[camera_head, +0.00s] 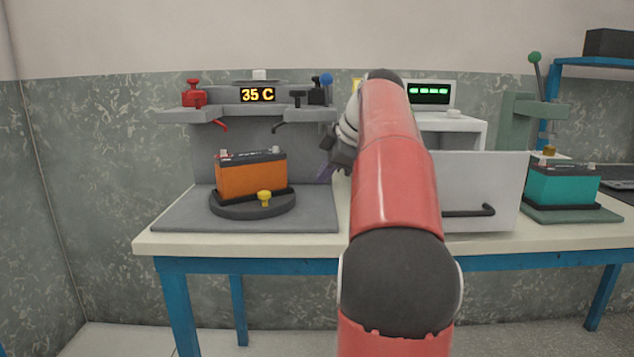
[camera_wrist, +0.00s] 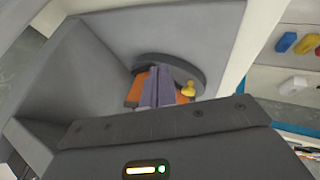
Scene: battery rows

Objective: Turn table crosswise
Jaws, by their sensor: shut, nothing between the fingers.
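The turn table is a dark round disc (camera_head: 232,211) on a grey plate at the left of the bench. An orange battery (camera_head: 250,177) stands on it, its long side facing the head camera. A yellow knob (camera_head: 264,197) sits on the disc's front edge. My gripper (camera_head: 325,172) is right of the battery, apart from it and partly hidden behind my red arm. In the wrist view my fingers (camera_wrist: 157,87) are shut and empty. They cover part of the orange battery (camera_wrist: 134,89); the disc (camera_wrist: 168,62) and yellow knob (camera_wrist: 188,90) show beyond.
A grey stand with a 35 C display (camera_head: 257,95), a red clamp (camera_head: 194,95) and side arms rises behind the disc. A white panel with a black handle (camera_head: 470,211) stands right of my arm. A teal battery (camera_head: 562,186) is farther right. The grey plate's front left is clear.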

